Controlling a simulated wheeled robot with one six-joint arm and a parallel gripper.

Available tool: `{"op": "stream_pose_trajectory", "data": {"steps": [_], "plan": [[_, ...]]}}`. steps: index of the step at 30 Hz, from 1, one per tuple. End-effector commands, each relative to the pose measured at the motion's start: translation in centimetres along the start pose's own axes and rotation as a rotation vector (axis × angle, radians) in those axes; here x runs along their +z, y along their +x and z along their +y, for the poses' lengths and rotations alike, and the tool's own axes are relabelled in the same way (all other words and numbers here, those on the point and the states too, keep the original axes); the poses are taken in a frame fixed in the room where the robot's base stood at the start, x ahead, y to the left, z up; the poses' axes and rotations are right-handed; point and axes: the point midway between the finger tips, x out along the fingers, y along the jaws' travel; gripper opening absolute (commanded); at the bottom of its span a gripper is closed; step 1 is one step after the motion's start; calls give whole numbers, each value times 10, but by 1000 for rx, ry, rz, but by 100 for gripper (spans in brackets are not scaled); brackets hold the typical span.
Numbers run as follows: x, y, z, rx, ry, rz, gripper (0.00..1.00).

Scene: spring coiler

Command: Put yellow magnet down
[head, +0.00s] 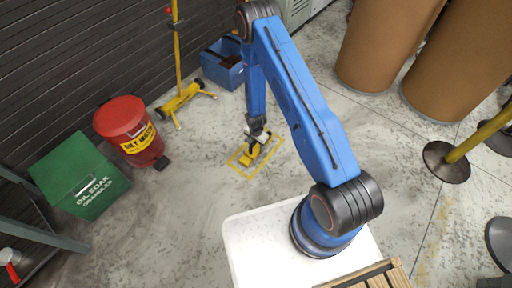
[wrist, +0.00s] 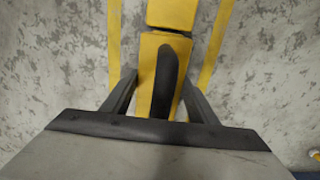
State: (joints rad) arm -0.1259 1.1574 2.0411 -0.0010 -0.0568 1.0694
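The yellow magnet (head: 250,155) is a yellow block with a black bar-like grip on it. In the head view it is at the floor, inside a yellow outlined rectangle (head: 232,163). In the wrist view the magnet (wrist: 147,70) lies between two yellow stripes of the outline (wrist: 114,45). My gripper (head: 257,137) is right over it, pointing down. In the wrist view my gripper's fingers (wrist: 160,90) lie against both sides of the magnet, shut on it. I cannot tell whether the magnet's underside touches the floor.
A blue bin (head: 222,72) and a yellow wheeled stand (head: 181,100) are behind. A red waste can (head: 130,125) and a green box (head: 82,187) stand left. Brown drums (head: 383,45) and a post base (head: 446,162) are at right. Floor around the outline is clear.

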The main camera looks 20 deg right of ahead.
Motion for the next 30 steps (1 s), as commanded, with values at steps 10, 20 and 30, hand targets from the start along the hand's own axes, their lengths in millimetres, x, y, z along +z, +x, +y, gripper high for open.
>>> {"op": "stream_pose_trajectory", "data": {"steps": [10,20,30], "plan": [[0,0,0,0,0,0,72],[-1,-28,-1,-3,0,1,72],[0,-83,-1,-2,0,1,72]]}}
